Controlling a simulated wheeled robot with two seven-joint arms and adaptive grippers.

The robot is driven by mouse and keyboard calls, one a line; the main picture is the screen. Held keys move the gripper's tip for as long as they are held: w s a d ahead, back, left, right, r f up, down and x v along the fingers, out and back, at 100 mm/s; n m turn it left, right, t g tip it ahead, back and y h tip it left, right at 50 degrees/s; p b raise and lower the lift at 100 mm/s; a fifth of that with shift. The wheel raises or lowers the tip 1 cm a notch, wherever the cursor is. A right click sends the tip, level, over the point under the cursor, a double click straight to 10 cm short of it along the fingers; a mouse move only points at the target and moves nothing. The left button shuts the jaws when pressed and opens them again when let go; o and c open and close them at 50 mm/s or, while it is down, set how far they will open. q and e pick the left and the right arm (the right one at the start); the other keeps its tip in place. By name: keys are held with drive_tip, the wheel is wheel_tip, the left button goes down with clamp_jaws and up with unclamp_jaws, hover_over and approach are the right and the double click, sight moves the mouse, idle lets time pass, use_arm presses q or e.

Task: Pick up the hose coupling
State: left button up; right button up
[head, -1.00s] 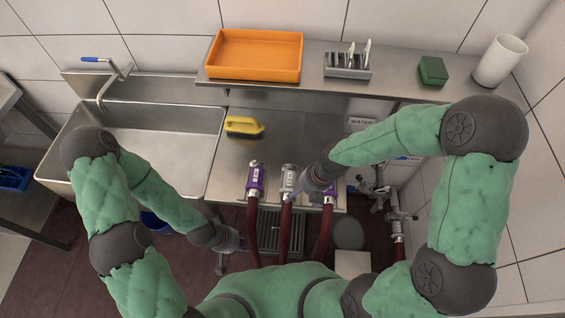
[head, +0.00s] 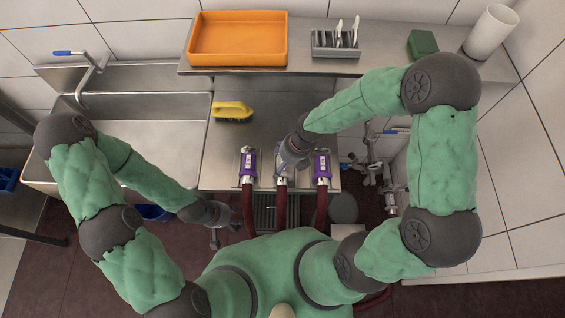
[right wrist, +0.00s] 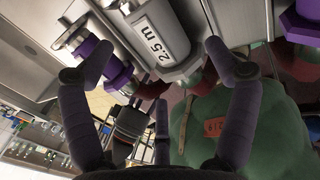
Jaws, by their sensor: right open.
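Three hose couplings on dark red hoses stand in a row at the steel counter's front edge. The middle one is silver (head: 280,178) and partly hidden by my right gripper (head: 288,162). In the right wrist view this silver coupling (right wrist: 160,45) bears a "2.5 m" label. The left purple coupling (head: 247,165) and right purple coupling (head: 322,166) flank it. My right gripper is open, its fingers (right wrist: 155,75) apart on either side of the silver coupling in the picture; I cannot tell whether they touch it. My left gripper (head: 224,222) is empty and looks open, low at the left of the hoses.
A yellow brush (head: 232,111) lies on the counter beside the sink (head: 140,135). The shelf behind holds an orange tray (head: 238,40), a grey rack (head: 336,42), a green block (head: 423,43) and a white cylinder (head: 491,32). Valve pipework (head: 370,170) stands at the right.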

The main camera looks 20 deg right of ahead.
drive_tip(key=b+x, duration=0.1)
drive_tip(key=x, duration=0.3)
drive_tip(key=shift+w+f, duration=0.15)
drive_tip(key=shift+f, duration=0.05)
drive_tip(key=c, duration=1.4)
drive_tip(key=shift+c, duration=1.2)
drive_tip(key=shift+r, duration=0.15)
